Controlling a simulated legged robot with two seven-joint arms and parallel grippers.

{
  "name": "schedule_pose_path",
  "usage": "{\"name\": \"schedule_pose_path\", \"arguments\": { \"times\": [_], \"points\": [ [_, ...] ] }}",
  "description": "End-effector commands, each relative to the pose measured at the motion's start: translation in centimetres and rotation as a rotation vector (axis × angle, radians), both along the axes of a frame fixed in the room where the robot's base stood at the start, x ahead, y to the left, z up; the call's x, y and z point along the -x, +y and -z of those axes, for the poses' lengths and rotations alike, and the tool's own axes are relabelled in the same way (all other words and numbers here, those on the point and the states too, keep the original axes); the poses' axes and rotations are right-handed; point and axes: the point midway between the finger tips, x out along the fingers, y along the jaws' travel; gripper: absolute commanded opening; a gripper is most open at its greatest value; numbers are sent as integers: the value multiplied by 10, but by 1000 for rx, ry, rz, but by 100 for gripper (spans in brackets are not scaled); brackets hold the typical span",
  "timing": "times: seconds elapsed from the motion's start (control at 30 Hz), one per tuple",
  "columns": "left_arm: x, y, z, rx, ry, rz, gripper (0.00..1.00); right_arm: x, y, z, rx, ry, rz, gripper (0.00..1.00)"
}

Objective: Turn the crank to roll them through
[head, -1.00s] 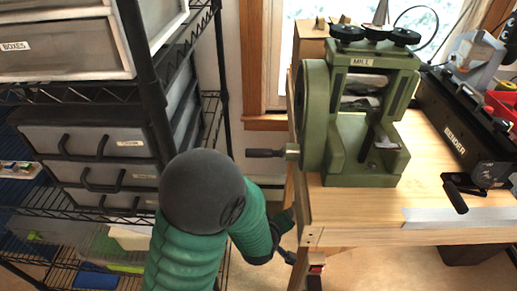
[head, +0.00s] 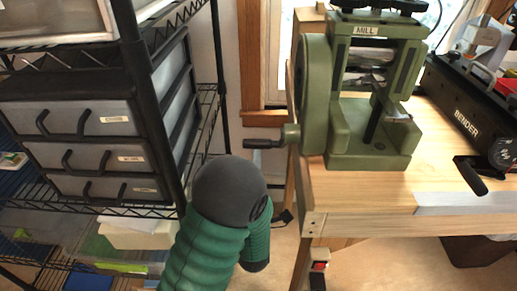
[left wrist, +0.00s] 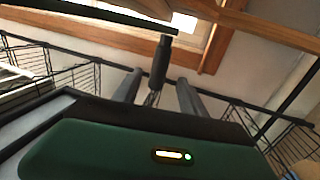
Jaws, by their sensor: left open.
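The green rolling mill (head: 368,110), labelled MILL, stands on the wooden bench. Its crank has a dark handle (head: 263,143) that sticks out to the left, level, on a green hub (head: 291,137). My left gripper (head: 283,217) shows only as a small dark part below the handle, mostly hidden behind my green arm. In the left wrist view its two grey fingers (left wrist: 159,78) are apart. A dark cylinder (left wrist: 160,58), which looks like the crank handle, shows between and beyond the fingertips. I cannot tell whether they touch. My right gripper is not in view.
A black wire shelf (head: 218,70) with grey drawers (head: 85,120) stands at the left. The bench edge (head: 330,218) and leg are close to the right of my arm. A bender (head: 470,125) with its own black crank stands right of the mill.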

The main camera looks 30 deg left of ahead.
Motion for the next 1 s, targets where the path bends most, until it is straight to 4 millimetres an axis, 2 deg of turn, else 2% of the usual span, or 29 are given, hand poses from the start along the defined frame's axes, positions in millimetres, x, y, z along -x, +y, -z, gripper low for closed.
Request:
{"name": "schedule_pose_path", "arguments": {
  "times": [0.2, 0.4, 0.53, 0.77, 1.0],
  "points": [
    [-49, 31, -12, -1, -1, -2, 49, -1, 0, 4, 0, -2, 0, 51],
    [-80, 49, -19, -1, 3, 0, 49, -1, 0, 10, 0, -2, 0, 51],
    [-88, 54, -21, -1, 4, 0, 49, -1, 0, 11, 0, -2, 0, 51],
    [-89, 54, -22, -1, 5, 0, 49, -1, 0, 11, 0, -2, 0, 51],
    [-89, 54, -22, 1, 5, 1, 19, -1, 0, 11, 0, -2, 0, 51]
  ]
}}
